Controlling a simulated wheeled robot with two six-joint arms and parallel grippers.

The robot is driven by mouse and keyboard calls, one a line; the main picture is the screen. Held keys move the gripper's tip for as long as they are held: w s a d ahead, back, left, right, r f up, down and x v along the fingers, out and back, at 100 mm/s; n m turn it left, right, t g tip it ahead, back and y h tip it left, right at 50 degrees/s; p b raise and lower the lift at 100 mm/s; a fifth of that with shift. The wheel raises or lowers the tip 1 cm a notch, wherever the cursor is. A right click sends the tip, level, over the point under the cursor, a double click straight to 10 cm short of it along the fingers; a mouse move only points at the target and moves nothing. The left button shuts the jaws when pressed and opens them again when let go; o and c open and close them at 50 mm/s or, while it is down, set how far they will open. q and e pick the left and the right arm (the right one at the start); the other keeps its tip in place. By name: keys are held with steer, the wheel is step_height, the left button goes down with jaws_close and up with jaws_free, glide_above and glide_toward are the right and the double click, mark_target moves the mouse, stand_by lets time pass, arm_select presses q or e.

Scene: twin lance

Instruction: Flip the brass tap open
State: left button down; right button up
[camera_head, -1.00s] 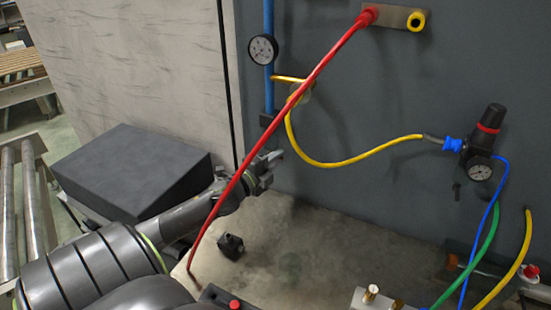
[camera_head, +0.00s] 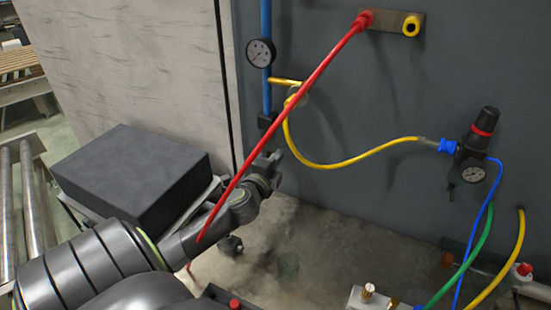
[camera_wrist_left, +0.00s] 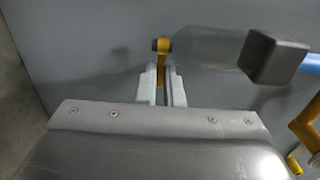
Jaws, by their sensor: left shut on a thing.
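My left gripper (camera_head: 268,161) is close to the dark wall, just below the black block at the lower end of the blue pipe. The left wrist view shows its two pale fingers (camera_wrist_left: 161,82) shut on a narrow brass-yellow piece, the brass tap's lever (camera_wrist_left: 162,52), whose dark rounded end stands out past the fingertips. The black block (camera_wrist_left: 272,58) is to the right of it there, with the blue pipe running on. In the head view the held lever is hidden by the gripper. My right gripper is in neither view now.
A red hose (camera_head: 318,78) slants down from the wall fitting across my left arm. A gauge (camera_head: 261,52) and a brass-coloured fitting (camera_head: 286,81) sit above the gripper. A yellow hose (camera_head: 345,163) loops to the black regulator (camera_head: 481,133). A dark box (camera_head: 130,178) stands left.

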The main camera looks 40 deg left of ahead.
arm_select(q)
steer(key=c, duration=1.8)
jaws_free()
steer(key=shift+c, duration=0.2)
steer(key=b+v, duration=0.4)
steer(key=v, duration=1.3)
steer(key=shift+s, duration=0.25)
steer(key=shift+f, duration=0.15)
